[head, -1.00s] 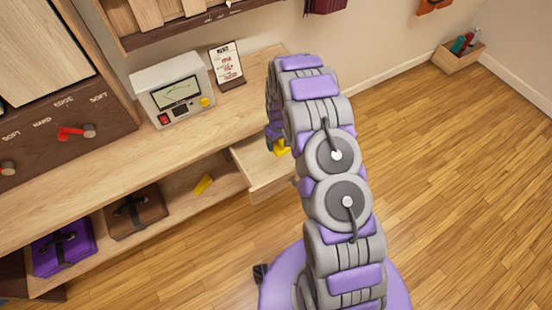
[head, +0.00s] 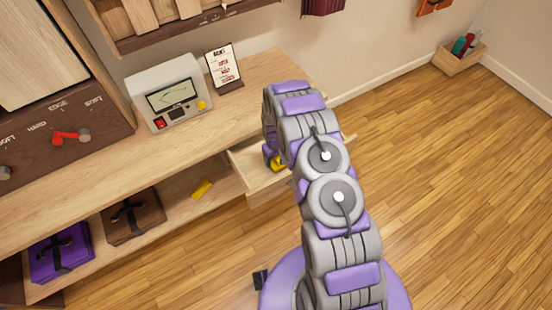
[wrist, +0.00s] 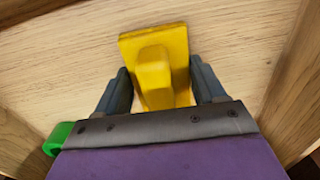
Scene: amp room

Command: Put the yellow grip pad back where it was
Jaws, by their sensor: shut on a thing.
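The yellow grip pad (wrist: 155,62) is between the two dark fingers of my gripper (wrist: 163,88) in the wrist view, and the gripper is shut on it. The pad has a flat plate with a raised handle. In the head view the pad (head: 278,163) shows small beside my gripper (head: 271,158), partly hidden by my arm. Both are over or inside an open wooden drawer (head: 242,171) under the bench. I cannot tell whether the pad touches the drawer bottom. Another yellow piece (head: 202,189) lies on the lower shelf, left of the drawer.
The wooden bench (head: 225,116) carries a meter box (head: 170,93) and a small sign (head: 224,67). A brown case (head: 133,215) and a purple case (head: 60,252) stand on the lower shelf. Drawer walls (wrist: 288,85) flank my gripper. The floor (head: 450,180) at the right is clear.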

